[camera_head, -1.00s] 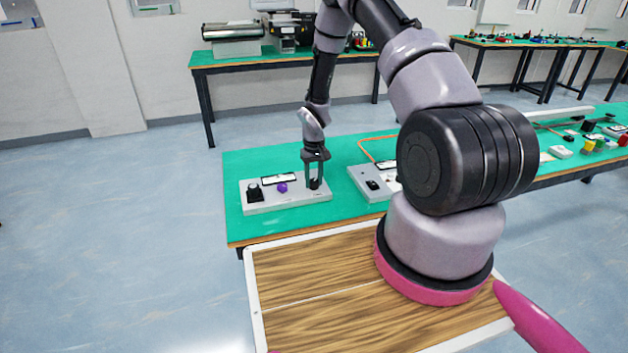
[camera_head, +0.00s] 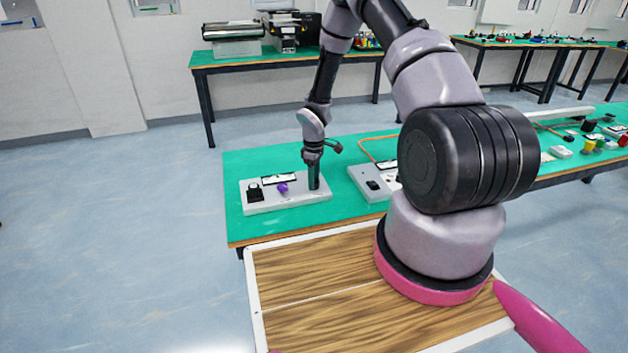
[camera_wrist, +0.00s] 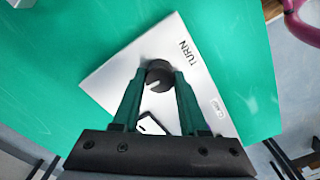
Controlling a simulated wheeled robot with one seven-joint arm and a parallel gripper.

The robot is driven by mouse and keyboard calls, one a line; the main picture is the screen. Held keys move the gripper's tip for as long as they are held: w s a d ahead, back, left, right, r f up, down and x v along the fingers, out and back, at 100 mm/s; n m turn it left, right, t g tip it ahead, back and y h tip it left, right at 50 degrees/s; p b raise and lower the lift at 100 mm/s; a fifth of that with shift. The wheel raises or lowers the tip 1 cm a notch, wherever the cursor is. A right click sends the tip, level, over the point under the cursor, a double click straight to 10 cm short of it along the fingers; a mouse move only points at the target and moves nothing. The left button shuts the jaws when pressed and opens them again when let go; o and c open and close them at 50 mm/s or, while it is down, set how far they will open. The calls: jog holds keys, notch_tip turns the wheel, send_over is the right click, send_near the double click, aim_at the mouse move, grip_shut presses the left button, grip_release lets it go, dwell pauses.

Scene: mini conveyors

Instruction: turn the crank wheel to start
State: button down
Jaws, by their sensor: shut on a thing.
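A pale grey control panel (camera_head: 262,207) lies on the near green table, and it fills the middle of the wrist view (camera_wrist: 115,78). A dark round knob or wheel (camera_wrist: 158,73) sits on it beside the word TURN. My gripper (camera_wrist: 161,78) is shut on this wheel, with one finger on each side. In the head view my gripper (camera_head: 314,184) points straight down at the panel's right end. It hides the wheel there.
The panel also has a black switch (camera_head: 254,193), a purple knob (camera_head: 282,188) and a small display (camera_head: 280,178). A second grey panel (camera_head: 366,191) stands close by on the right. The green table (camera_head: 237,222) has bare space around the panels.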

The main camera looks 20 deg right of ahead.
jog(key=shift+n, duration=0.4)
jog(key=shift+c, duration=2.2)
grip_release()
notch_tip(320, 180, up, 11)
jog(key=shift+f, duration=0.1)
